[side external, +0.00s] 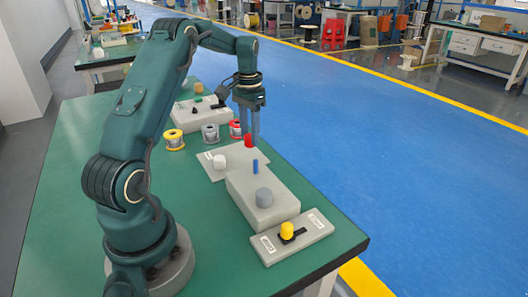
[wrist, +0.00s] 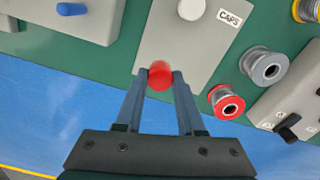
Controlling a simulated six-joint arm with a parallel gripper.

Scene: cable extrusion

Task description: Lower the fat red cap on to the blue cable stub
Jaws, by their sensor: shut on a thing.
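The fat red cap (side external: 249,141) is held between the fingertips of my gripper (side external: 249,138), which is shut on it. The red cap (wrist: 160,75) also shows between the two fingers in the wrist view. The blue cable stub (side external: 255,167) stands upright on a light grey block (side external: 268,190). In the side view the cap is a little above and left of the stub, apart from it. In the wrist view the blue stub (wrist: 71,9) is at the upper left, well away from my gripper (wrist: 160,78).
A white cap (side external: 219,161) sits on the flat grey CAPS plate (side external: 222,172). A box with a yellow knob (side external: 287,229) is in front. Yellow (side external: 174,139), grey (side external: 210,133) and red (side external: 236,129) spools stand behind.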

